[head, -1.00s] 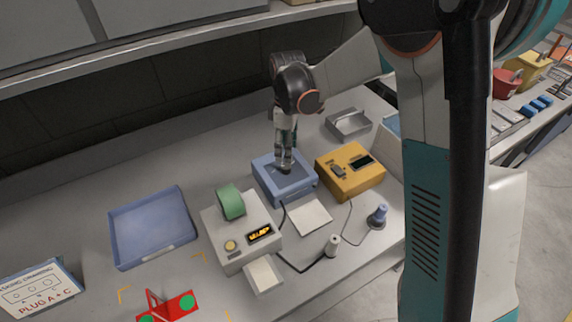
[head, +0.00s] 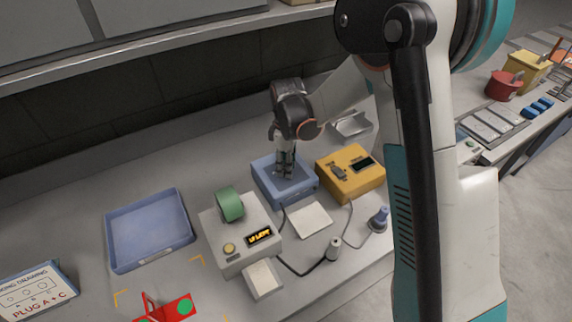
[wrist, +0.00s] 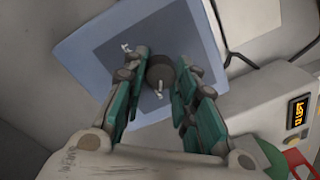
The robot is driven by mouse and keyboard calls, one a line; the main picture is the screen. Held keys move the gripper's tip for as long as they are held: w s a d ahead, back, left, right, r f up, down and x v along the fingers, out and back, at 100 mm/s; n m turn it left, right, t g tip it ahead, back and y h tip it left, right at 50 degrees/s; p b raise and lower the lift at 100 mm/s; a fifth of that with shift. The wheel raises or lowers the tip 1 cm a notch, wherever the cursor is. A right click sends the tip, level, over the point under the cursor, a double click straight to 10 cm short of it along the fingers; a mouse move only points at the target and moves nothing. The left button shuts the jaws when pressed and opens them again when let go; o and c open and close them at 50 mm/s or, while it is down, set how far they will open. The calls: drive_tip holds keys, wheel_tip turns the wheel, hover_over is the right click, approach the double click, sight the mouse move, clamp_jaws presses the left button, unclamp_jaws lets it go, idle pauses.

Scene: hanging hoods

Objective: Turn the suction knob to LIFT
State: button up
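The suction knob (wrist: 160,73) is a dark round knob with a pale pointer mark on the blue box (wrist: 95,52). The blue box also shows in the head view (head: 266,186), behind the grey device. My gripper (wrist: 161,66) is over the box, with one finger on each side of the knob. The fingers look very close to the knob; whether they press on it is unclear. In the head view my gripper (head: 285,173) points down and hides most of the knob. Small white marks stand on the panel around the knob, too small to read.
A grey device (head: 225,258) with a green roll (head: 231,204) and a lit display stands at front left of the box. A yellow box (head: 362,187) stands close at right. A blue tray (head: 112,240) lies left. A cable runs at the front.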

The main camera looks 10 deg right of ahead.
drive_tip(key=shift+m, duration=0.3)
drive_tip(key=shift+c, duration=0.2)
drive_tip(key=m+b, duration=0.1)
drive_tip(key=m, duration=0.4)
drive_tip(key=shift+b, duration=0.35)
drive_tip(key=m+b, duration=0.1)
drive_tip(key=m, duration=0.5)
drive_tip(key=shift+d+m+t, duration=0.1)
drive_tip(key=shift+m+t, duration=0.2)
drive_tip(key=shift+m, duration=0.1)
drive_tip(key=m, duration=0.6)
drive_tip(key=shift+b, duration=0.4)
drive_tip(key=m, duration=0.5)
drive_tip(key=shift+s+m, duration=0.1)
drive_tip(key=shift+m, duration=0.2)
drive_tip(key=o, duration=1.1)
